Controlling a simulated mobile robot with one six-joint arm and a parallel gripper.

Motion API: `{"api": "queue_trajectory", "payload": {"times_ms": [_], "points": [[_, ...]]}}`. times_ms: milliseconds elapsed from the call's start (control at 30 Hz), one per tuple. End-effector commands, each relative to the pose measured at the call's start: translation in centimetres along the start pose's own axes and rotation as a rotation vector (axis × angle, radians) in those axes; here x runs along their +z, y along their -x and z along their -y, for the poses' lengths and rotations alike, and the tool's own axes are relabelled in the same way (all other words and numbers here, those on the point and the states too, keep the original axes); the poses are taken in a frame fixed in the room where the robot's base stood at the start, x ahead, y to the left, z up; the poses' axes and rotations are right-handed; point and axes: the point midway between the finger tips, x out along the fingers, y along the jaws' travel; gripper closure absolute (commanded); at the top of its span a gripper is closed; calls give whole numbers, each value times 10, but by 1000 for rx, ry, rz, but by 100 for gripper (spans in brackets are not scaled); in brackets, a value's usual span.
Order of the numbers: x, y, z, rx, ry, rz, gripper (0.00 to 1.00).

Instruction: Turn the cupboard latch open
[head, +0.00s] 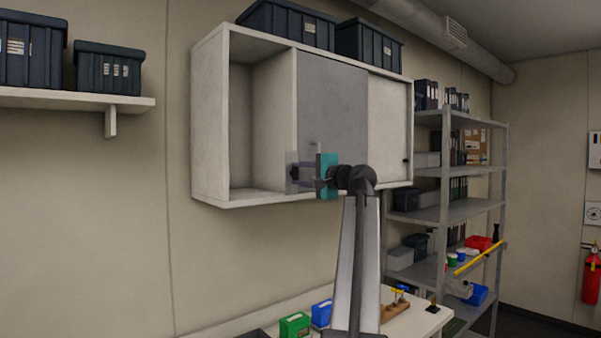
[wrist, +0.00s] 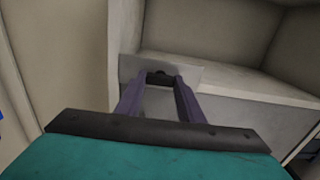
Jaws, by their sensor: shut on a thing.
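The white wall cupboard (head: 210,130) hangs at the centre of the head view. My gripper (head: 296,174) is at its lower front, by the left edge of the grey door panel (head: 332,100), with its purple fingers pointing left. In the wrist view, my gripper (wrist: 160,80) has its two fingertips closed on a small dark latch piece (wrist: 160,75). That piece sits against a grey plate (wrist: 187,72), which also shows in the head view (head: 291,182). The fingers partly hide the latch, and I cannot tell its turn angle.
The cupboard's left bay (head: 240,130) is open and empty. Dark bins (head: 288,27) stand on top. A wall shelf (head: 60,97) is to the left, a metal rack (head: 446,180) to the right, and a bench (head: 290,305) below. Free space lies left of my gripper.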

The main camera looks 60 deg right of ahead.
Motion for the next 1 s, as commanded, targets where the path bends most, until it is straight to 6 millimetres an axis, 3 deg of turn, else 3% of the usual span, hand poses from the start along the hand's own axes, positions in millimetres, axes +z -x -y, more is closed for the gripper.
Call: {"api": "queue_trajectory", "payload": {"times_ms": [500, 533, 633, 1000], "points": [[-1, 0, 0, 0, -30, -1, 88], [-1, 0, 0, 0, -30, -1, 62], [0, 0, 0, 0, -29, -1, 47], [0, 2, 0, 0, -27, 0, 47]]}}
